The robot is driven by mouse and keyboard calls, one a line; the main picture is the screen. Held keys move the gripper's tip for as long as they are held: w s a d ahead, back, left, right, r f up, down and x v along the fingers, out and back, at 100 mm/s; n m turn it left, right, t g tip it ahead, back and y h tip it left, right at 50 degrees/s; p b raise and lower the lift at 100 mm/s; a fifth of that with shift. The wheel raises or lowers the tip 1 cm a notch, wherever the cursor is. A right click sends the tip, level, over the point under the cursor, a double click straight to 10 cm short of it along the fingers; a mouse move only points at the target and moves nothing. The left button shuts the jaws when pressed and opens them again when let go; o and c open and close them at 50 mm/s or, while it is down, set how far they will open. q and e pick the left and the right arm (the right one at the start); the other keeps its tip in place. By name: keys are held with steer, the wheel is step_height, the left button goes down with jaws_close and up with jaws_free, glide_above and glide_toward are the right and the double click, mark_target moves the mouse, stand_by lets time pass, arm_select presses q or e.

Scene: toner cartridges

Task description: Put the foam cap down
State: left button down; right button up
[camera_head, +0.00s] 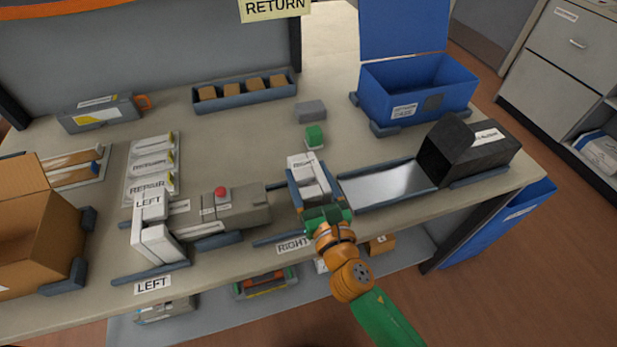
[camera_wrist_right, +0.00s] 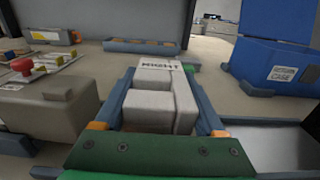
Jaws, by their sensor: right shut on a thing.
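The white foam cap marked RIGHT (camera_head: 309,177) is between the long blue-grey fingers of my right gripper (camera_head: 310,188), right of the grey body with the red button. In the right wrist view the foam cap (camera_wrist_right: 160,100) sits squarely between both fingers (camera_wrist_right: 160,95), its label facing up at the far end. My right gripper is shut on it. I cannot tell whether its underside touches the table. A second white foam cap marked LEFT (camera_head: 153,240) stands at the left end of the grey body (camera_head: 232,208). My left gripper is not in view.
A metal slide (camera_head: 385,184) leads to a black box (camera_head: 475,152) on the right. A blue case (camera_head: 420,90) stands behind it. A green-topped block (camera_head: 314,136) and a grey block (camera_head: 310,111) lie behind the held cap. A cardboard box (camera_head: 35,225) is at the left.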

steer(key=o, duration=1.3)
steer(key=shift+r, duration=0.1)
steer(key=b+v, duration=0.2)
steer(key=v, duration=1)
